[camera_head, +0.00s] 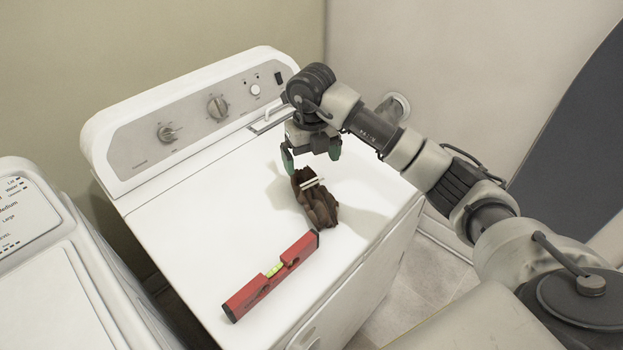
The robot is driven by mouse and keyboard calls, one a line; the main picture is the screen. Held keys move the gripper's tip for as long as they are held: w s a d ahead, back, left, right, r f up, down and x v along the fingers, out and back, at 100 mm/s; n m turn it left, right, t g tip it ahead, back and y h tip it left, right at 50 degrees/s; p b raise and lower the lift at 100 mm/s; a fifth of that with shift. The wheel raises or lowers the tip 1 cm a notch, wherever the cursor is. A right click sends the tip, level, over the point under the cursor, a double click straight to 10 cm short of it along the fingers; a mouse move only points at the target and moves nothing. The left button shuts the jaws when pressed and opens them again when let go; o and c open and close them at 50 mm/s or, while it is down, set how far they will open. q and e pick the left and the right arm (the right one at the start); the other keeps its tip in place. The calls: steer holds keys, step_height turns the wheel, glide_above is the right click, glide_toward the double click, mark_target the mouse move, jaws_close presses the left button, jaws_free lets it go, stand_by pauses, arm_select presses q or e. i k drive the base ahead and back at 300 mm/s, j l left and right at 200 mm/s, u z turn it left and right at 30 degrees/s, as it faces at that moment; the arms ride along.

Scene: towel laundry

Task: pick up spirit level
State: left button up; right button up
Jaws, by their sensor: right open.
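A red spirit level (270,277) with a yellow-green vial lies on the white top of the machine, near its front edge, slanting from lower left to upper right. My right gripper (312,163) has green fingertips and is open. It is above the far end of a brown crumpled object, farther back than the level and apart from it. Nothing shows between its fingers. My left gripper is not in view.
The brown crumpled object (318,207) with light strips lies just behind the level's upper right end. The machine's control panel (200,115) rises at the back. Another white appliance (40,270) stands at the left. The machine top (190,235) is clear left of the level.

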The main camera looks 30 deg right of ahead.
mark_target(248, 297)
steer(key=k+j, duration=0.1)
steer(key=j, duration=0.3)
steer(key=k+j, duration=0.15)
steer(key=j, duration=0.25)
steer(key=k+j+z, duration=0.1)
steer(key=j, duration=0.3)
